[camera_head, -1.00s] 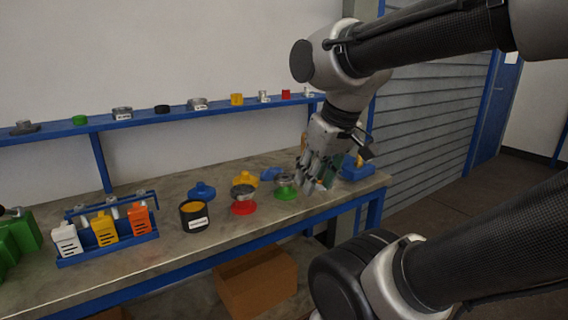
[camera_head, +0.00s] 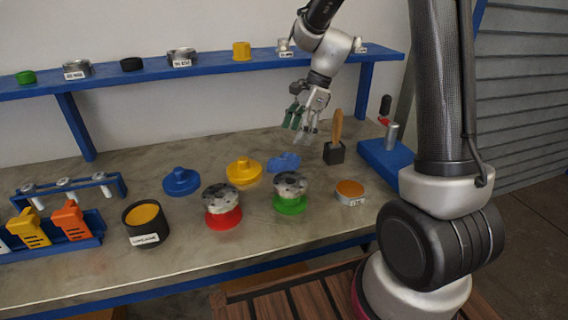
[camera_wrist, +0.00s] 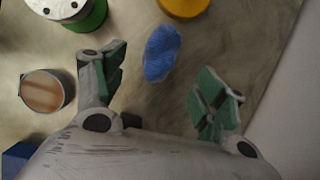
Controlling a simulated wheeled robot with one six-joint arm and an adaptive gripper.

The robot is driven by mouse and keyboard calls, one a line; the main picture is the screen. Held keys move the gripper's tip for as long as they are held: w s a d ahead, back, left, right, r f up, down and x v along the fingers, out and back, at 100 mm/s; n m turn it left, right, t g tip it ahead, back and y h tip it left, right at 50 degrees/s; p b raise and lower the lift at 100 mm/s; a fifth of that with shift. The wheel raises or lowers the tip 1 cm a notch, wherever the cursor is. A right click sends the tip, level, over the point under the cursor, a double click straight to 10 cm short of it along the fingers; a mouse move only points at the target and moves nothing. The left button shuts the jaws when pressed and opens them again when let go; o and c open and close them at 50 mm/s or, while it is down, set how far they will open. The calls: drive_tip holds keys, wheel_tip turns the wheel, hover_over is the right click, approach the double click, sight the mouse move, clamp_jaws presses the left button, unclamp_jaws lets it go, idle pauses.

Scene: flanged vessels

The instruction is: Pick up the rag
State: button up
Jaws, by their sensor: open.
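The rag (camera_head: 283,162) is a small crumpled blue cloth lying on the workbench (camera_head: 130,172), behind the green-based flanged vessel. In the wrist view the rag (camera_wrist: 162,53) lies between and beyond the two green-padded fingers. My gripper (camera_head: 297,128) hangs above the bench, a little up and right of the rag in the head view, apart from it. My gripper (camera_wrist: 162,100) is open and empty.
A yellow flanged part (camera_head: 244,171) stands left of the rag, and a green-based vessel (camera_head: 290,194) in front. A black holder with a wooden handle (camera_head: 334,153) stands right. A round tin (camera_head: 350,192) is front right. A blue shelf (camera_head: 215,67) runs behind.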

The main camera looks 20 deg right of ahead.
sight(284, 158)
drive_tip(key=shift+m, duration=0.4)
drive_tip(key=x, duration=0.9)
drive_tip(key=shift+w+f, duration=0.15)
drive_tip(key=shift+f, duration=0.1)
drive_tip(key=c, duration=1.1)
